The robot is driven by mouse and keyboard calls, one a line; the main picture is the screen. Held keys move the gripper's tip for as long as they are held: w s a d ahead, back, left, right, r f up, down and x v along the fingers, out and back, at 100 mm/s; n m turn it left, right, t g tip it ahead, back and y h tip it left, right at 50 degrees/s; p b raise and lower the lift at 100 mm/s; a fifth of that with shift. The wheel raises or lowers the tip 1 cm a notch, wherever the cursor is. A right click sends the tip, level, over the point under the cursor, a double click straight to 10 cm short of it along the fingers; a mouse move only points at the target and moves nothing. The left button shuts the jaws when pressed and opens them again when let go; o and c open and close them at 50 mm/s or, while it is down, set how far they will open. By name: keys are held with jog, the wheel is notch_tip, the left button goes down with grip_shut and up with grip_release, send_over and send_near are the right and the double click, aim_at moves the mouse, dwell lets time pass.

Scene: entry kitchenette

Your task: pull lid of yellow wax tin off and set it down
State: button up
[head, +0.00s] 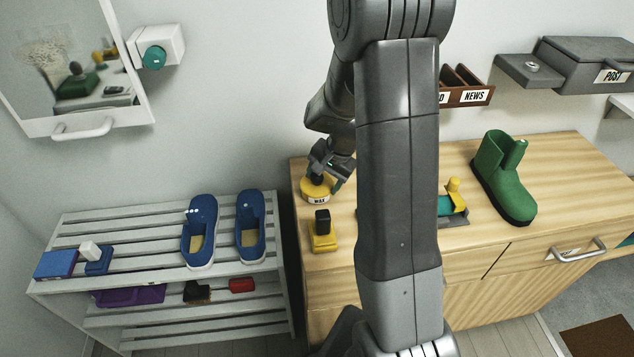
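The yellow wax tin (316,198), with a label reading "WAX", stands on the left end of the wooden cabinet top. Its yellow lid (307,184) appears to be on it, with the top partly covered by my gripper. My gripper (324,181) points down right at the top of the tin, with its fingers about a dark part there. The fingers are small and partly hidden, so I cannot tell whether they are closed on the lid or apart from it.
A yellow block with a black knob (323,235) stands just in front of the tin. A green boot (506,180) stands at the right on the cabinet top (470,247). A teal and yellow item (452,204) is partly behind my arm. A slatted shoe rack (140,245) stands left.

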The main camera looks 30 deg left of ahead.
aim_at(323, 186)
jog(key=shift+c, duration=0.9)
notch_tip(323, 186, up, 9)
jog(key=p, duration=0.6)
jog(key=shift+p, duration=0.35)
dwell(0.3)
dwell(0.5)
